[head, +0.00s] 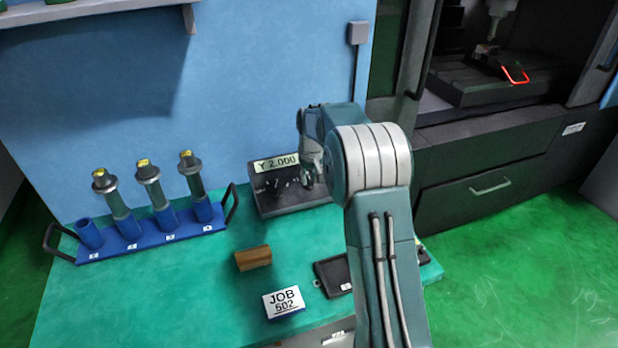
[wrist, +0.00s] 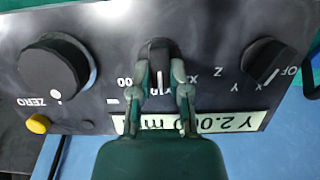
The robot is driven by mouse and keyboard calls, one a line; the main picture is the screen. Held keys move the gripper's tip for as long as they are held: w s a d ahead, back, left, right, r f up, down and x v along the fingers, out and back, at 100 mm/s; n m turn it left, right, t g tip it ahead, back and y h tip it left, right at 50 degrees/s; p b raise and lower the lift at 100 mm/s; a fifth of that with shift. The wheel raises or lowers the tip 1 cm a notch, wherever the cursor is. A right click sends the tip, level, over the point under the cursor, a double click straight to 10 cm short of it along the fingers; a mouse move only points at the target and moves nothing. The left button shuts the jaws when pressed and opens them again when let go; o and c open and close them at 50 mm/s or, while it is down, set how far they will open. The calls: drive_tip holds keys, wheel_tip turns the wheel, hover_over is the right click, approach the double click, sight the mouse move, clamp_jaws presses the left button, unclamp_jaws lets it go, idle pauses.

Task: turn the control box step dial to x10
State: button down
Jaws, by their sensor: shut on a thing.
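The control box (head: 283,208) stands on the green bench against the blue wall, its display (head: 276,162) reading "Y 2.000". In the wrist view the box appears upside down. The step dial (wrist: 159,50) is the middle black knob, with a white pointer line directed toward the display side, at a partly covered mark that looks like "10". A mark ending in "00" shows to its left, and an X mark to its right. My gripper (wrist: 160,72) is shut on the step dial, one finger on each side. In the head view my arm partly hides the box's right side.
The large handwheel knob (wrist: 52,68), yellow ZERO button (wrist: 39,124) and axis dial (wrist: 270,62) flank the step dial. A blue electrode rack (head: 150,240) stands left. A brown block (head: 253,257), JOB 602 card (head: 284,301) and dark tray (head: 333,277) lie in front.

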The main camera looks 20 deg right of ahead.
sight(311, 182)
drive_tip(key=shift+s+f, duration=0.2)
drive_tip(key=shift+f, duration=0.15)
drive_tip(key=c, duration=0.6)
unclamp_jaws()
drive_tip(key=shift+w, duration=0.1)
drive_tip(key=shift+r, duration=0.35)
wheel_tip(311, 182, up, 11)
drive_tip(key=s, duration=0.1)
drive_tip(key=shift+s+r, duration=0.15)
